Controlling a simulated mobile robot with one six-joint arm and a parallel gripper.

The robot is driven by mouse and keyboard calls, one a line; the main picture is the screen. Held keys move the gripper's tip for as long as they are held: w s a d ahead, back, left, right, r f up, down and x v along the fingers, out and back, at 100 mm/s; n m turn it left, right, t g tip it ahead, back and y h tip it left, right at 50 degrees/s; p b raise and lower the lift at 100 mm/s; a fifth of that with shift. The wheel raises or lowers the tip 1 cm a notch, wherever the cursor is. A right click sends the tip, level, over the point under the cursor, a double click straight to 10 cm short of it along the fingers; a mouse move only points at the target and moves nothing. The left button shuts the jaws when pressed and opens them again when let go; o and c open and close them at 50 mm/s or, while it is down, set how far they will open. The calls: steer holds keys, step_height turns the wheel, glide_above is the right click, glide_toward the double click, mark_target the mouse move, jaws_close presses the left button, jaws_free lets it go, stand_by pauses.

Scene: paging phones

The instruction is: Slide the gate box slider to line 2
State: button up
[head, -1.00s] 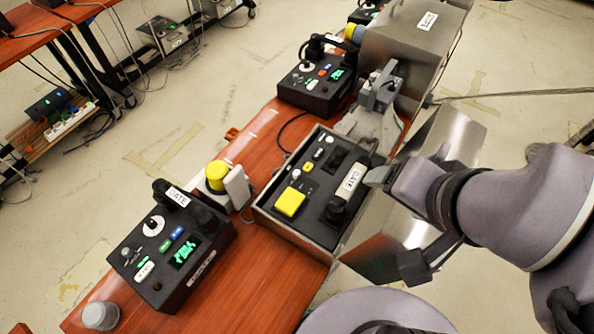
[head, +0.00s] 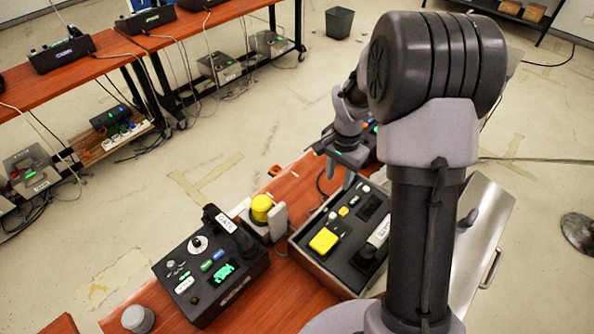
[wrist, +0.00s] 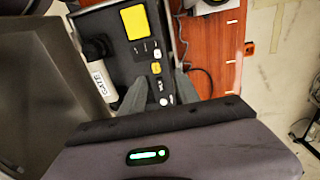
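In the wrist view the panel (wrist: 118,58) shows beside a black handset with a white GATE label (wrist: 100,80). My gripper (head: 347,170) is above the far end of the box. In the wrist view its two dark fingers (wrist: 158,90) are apart with nothing between them, pointing at the panel's small buttons. I cannot make out the slider or its line marks for sure; my arm hides part of the box.
A black GATE phone unit (head: 212,265) with a green display stands left of the box. A yellow-topped device (head: 262,208) stands between them. The box's metal lid (head: 485,235) is open on the right.

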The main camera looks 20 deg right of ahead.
mark_target(334, 214)
steer(key=f+b, duration=0.1)
steer(key=f, duration=0.4)
steer(key=f+b, duration=0.2)
steer(key=f, duration=0.4)
steer(key=f+b, duration=0.2)
steer(key=f, duration=0.4)
steer(key=shift+s+d+f, duration=0.2)
steer(key=shift+d+f, duration=0.05)
jaws_close()
stand_by(0.4)
